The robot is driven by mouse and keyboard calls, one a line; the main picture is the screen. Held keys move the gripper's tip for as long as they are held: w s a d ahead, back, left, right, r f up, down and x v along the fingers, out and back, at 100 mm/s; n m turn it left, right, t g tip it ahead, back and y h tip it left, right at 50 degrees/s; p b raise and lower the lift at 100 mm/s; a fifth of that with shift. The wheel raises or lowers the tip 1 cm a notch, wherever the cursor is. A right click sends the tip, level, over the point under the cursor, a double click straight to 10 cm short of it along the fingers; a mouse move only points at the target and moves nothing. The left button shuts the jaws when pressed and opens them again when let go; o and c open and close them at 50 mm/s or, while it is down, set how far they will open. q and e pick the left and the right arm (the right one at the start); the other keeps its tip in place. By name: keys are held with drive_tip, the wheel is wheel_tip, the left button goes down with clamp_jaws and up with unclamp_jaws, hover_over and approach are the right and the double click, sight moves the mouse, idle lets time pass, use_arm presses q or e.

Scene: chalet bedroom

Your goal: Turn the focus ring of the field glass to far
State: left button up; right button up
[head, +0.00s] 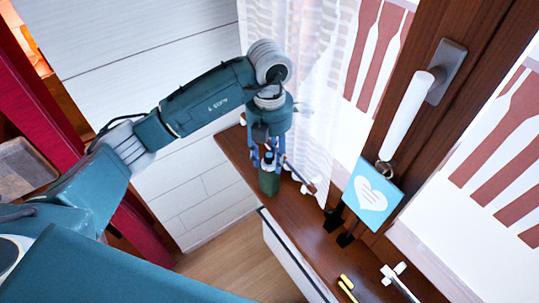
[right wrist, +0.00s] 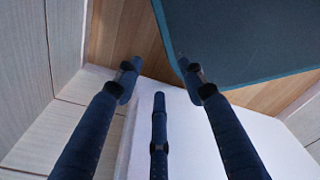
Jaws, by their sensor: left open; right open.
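A dark green upright cylinder, which looks like the field glass (head: 268,182), stands near the left end of the brown window sill in the head view. My left gripper (head: 268,161) points down over it. Its blue fingers are open and spread on either side of its upper part. The focus ring and its marks are too small and partly covered by the fingers, so I cannot tell its setting or whether a finger touches it. My right gripper (right wrist: 160,85) shows only in the right wrist view, open and empty above a white surface.
The brown sill (head: 295,240) also bears small black items (head: 336,220), a yellow item (head: 346,284) and a white item (head: 393,274). A blue heart card (head: 372,195) hangs below the white window handle (head: 408,115). A sheer curtain (head: 310,90) hangs close behind the left gripper.

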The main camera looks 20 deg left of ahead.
use_arm(q)
drive_tip(key=shift+f, duration=0.35)
use_arm(e)
drive_tip(key=shift+w+d, duration=0.1)
drive_tip(key=shift+d, duration=0.2)
use_arm(q)
drive_tip(key=c, duration=0.9)
drive_tip(key=shift+o, duration=0.2)
drive_tip(key=shift+n, duration=0.7)
use_arm(e)
drive_tip(key=shift+a+f, duration=0.2)
drive_tip(key=shift+a, duration=0.05)
use_arm(q)
drive_tip(key=shift+b, duration=0.4)
drive_tip(key=shift+n+b, duration=0.5)
drive_tip(key=shift+n, duration=1.7)
use_arm(e)
drive_tip(key=shift+f, duration=0.65)
drive_tip(key=shift+d, duration=0.2)
